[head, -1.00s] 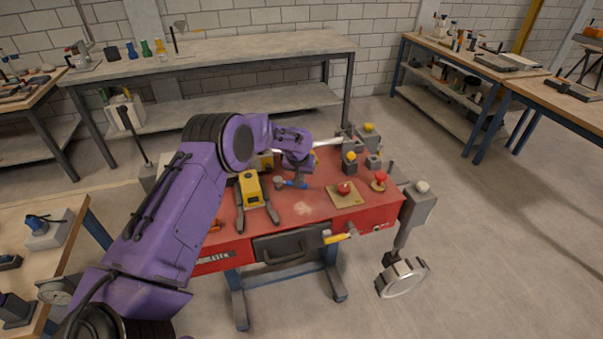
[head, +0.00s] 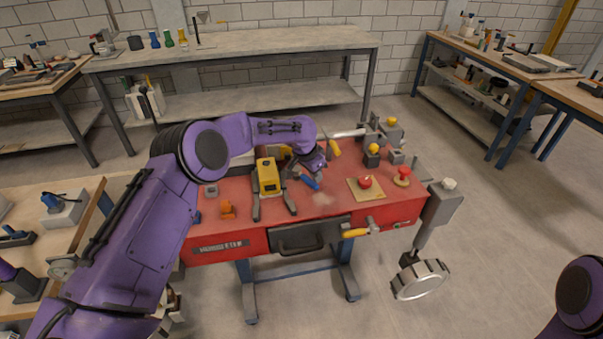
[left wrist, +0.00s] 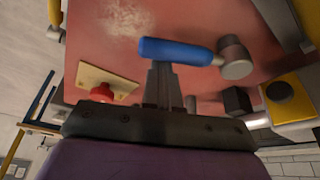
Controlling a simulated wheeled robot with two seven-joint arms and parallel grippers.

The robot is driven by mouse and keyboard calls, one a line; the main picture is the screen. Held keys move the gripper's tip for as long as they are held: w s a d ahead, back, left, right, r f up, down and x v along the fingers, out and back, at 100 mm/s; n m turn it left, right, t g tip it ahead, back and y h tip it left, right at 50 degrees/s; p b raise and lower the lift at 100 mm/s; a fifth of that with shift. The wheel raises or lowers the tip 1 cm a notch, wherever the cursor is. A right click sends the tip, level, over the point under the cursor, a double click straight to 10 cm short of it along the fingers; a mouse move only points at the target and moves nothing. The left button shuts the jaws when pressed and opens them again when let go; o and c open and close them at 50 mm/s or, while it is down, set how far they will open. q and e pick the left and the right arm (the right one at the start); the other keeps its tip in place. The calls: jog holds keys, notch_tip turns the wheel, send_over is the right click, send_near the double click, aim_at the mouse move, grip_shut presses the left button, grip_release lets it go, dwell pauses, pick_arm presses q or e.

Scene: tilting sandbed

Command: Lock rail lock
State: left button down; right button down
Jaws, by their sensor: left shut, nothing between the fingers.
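A lever with a blue handle (head: 308,181) lies on the red bench top, slanting down to the right; I take it for the rail lock. The left wrist view shows its blue handle (left wrist: 175,51) and its grey round pivot end (left wrist: 235,57). My left gripper (left wrist: 162,72) is shut and empty, its tips at the handle's side; I cannot tell whether they touch it. In the head view the left gripper (head: 316,170) is just right of and behind the lever, its fingers mostly hidden. My right gripper is not in view.
The red bench (head: 215,247) carries a yellow device (head: 268,177) left of the lever and a red button (head: 365,182) on a plate to the right. A yellow-handled crank (head: 356,233) sticks out in front. A handwheel (head: 420,279) hangs at the right.

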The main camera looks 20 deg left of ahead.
pick_arm(q)
jog(key=shift+s+a+m+h, duration=0.25)
jog(key=shift+s+m, duration=0.35)
jog(key=shift+m, duration=0.3)
jog(key=shift+s+a+m+g+h, duration=0.2)
jog(key=shift+s+m, duration=0.1)
jog(key=shift+m, duration=0.2)
jog(key=shift+s+a+m+g+h, duration=0.1)
jog(key=shift+s+a+m+g, duration=0.15)
jog(key=shift+m, duration=0.25)
jog(key=shift+s+a, duration=0.25)
jog(key=shift+s, duration=0.2)
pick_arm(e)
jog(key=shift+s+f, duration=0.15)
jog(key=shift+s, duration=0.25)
pick_arm(q)
jog(key=shift+a, duration=0.1)
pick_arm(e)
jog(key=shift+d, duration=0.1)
